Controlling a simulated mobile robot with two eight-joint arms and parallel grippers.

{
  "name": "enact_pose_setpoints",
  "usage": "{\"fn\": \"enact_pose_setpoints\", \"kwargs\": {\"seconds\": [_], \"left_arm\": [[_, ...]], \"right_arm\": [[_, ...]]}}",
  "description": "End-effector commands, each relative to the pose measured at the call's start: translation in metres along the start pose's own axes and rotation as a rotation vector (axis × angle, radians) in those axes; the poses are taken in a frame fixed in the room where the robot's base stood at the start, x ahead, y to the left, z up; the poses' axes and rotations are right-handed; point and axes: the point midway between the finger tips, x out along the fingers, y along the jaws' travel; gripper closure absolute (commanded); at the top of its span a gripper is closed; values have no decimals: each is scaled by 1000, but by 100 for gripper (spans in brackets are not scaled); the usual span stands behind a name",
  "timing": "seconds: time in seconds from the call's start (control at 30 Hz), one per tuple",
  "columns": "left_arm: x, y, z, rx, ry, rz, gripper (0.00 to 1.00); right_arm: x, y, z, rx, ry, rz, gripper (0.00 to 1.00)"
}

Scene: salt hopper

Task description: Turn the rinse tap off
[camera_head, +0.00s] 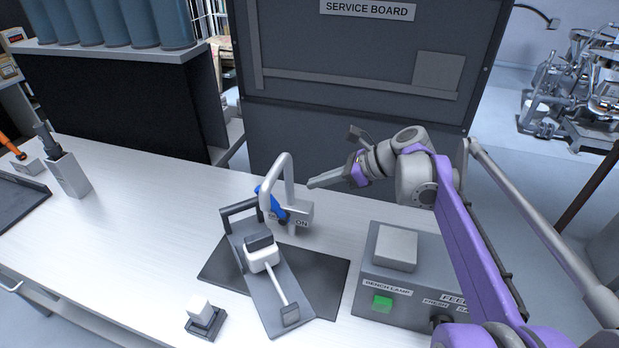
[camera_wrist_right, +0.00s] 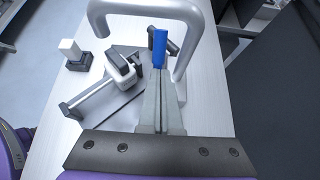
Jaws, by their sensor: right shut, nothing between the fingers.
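The rinse tap is a grey block (camera_head: 298,214) with a tall curved grey spout (camera_head: 283,160) on the bench; "ON" can be read on its label. Its blue lever (camera_head: 268,201) slants up to the left, partly behind the spout. My right gripper (camera_head: 312,184) is shut and empty, just right of the spout and above the block. In the right wrist view the blue lever (camera_wrist_right: 159,48) stands just beyond the shut fingertips (camera_wrist_right: 157,72), under the spout arch (camera_wrist_right: 190,12). I cannot tell whether they touch. My left gripper is not in view.
A dark stand with a white slider (camera_head: 262,257) sits on a black mat (camera_head: 329,281) in front of the tap. A grey box with a green button (camera_head: 382,304) stands to the right. A small white block (camera_head: 200,308) is at the front. The bench's left middle (camera_head: 150,205) is clear.

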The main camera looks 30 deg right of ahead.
Motion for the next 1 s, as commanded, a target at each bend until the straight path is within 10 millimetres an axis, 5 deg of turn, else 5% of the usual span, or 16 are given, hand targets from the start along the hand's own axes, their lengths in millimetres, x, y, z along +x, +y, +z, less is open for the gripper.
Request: {"fn": "enact_pose_setpoints", "kwargs": {"seconds": [0.5, 1.0], "left_arm": [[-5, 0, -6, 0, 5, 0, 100], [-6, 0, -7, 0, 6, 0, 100]], "right_arm": [[100, 0, 2, -1, -1, 2, 100], [115, 0, 1, 0, 0, 0, 100]]}}
